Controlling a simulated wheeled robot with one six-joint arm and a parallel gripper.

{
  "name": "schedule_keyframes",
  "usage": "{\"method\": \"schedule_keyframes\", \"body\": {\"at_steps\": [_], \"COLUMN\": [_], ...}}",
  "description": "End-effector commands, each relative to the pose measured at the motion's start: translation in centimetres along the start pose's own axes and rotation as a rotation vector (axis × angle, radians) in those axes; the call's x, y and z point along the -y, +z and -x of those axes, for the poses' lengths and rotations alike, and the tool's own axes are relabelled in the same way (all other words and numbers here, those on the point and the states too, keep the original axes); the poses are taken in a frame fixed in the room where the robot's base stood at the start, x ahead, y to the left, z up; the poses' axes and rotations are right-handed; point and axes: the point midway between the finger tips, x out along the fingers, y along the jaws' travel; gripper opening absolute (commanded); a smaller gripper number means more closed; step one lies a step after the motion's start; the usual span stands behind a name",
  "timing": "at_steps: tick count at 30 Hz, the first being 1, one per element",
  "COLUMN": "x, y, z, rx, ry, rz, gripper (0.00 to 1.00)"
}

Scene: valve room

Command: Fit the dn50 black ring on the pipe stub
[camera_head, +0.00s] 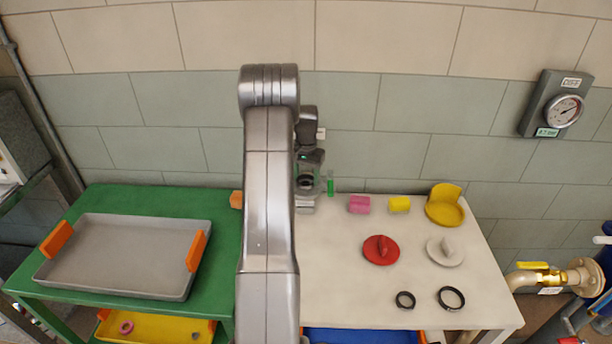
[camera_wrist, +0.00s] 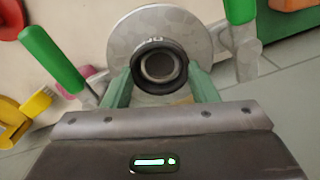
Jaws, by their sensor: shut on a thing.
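My gripper (camera_wrist: 160,82) has green fingers shut on a black ring (camera_wrist: 162,91) in the wrist view. The ring carries a pale marking that I cannot fully read. The pipe stub (camera_wrist: 160,66) shows as a round grey end inside the ring's opening, with a grey metal flange (camera_wrist: 125,42) behind. The ring appears lined up around the stub, but I cannot tell how deep it sits.
Green-handled clamps (camera_wrist: 56,60) stand on both sides of the flange. The white table (camera_head: 350,265) holds two other black rings (camera_head: 405,300) (camera_head: 452,298), red (camera_head: 380,250) and white (camera_head: 445,252) discs, pink and yellow blocks, and a yellow holder (camera_head: 445,207). A grey tray (camera_head: 125,260) stands left.

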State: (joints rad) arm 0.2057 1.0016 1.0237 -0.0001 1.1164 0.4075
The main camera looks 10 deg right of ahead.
Motion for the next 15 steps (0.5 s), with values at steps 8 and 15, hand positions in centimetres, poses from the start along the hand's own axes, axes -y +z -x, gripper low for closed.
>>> {"method": "schedule_keyframes", "body": {"at_steps": [8, 15], "x": [0.0, 0.0], "y": [0.0, -0.01], "z": [-0.07, -0.06], "rx": [0.0, 0.0], "ry": [0.0, 0.0], "rz": [0.0, 0.0], "gripper": [0.31, 0.59]}}
